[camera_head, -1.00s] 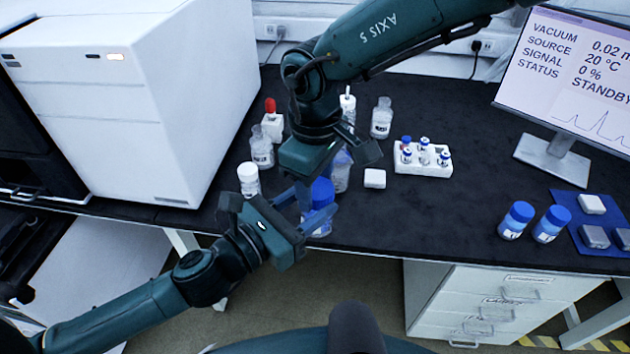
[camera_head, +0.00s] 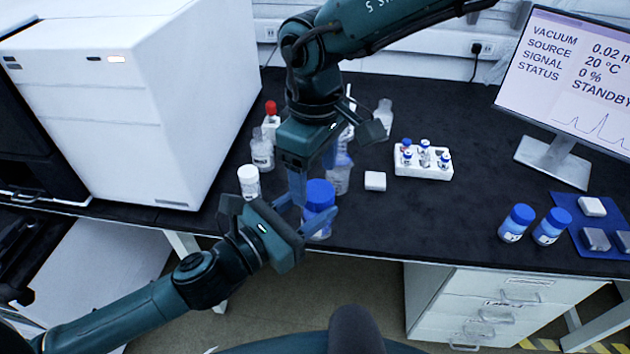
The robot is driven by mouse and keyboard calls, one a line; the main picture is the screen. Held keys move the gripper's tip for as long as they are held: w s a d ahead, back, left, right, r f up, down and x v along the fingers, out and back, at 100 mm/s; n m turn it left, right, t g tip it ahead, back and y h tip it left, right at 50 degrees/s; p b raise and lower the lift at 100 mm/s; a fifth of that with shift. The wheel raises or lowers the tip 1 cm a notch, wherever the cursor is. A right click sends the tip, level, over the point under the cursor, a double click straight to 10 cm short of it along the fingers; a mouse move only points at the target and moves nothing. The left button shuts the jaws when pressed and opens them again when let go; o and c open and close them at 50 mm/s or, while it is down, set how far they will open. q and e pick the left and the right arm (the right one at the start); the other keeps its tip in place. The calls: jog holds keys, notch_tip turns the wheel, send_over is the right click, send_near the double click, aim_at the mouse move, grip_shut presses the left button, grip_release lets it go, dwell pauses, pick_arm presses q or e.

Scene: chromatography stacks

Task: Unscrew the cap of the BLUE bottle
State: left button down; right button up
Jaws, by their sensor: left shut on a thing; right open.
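The blue-capped bottle (camera_head: 319,212) stands near the front edge of the bench, its blue cap (camera_head: 320,193) on top. My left gripper (camera_head: 310,219) reaches in from the left and is shut on the bottle's body below the cap. My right gripper (camera_head: 312,185) comes from above and is open, pointing down. Its fingers are just above and behind the cap, partly hidden by its own palm; I cannot tell whether they touch it.
Behind stand a white-capped bottle (camera_head: 249,182), clear bottles (camera_head: 262,150), a red-topped dropper bottle (camera_head: 271,121) and a white vial rack (camera_head: 423,163). Two blue-capped jars (camera_head: 516,223) (camera_head: 549,226) stand at the right near a blue mat (camera_head: 583,215).

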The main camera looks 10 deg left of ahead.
aim_at(318, 191)
jog(key=r, duration=0.4)
jog(key=shift+d+r, duration=0.15)
jog(key=shift+d, duration=0.1)
jog(key=shift+c, duration=0.5)
notch_tip(318, 191, down, 8)
jog(key=shift+r, duration=0.15)
jog(key=c, duration=0.9)
jog(key=o, duration=1)
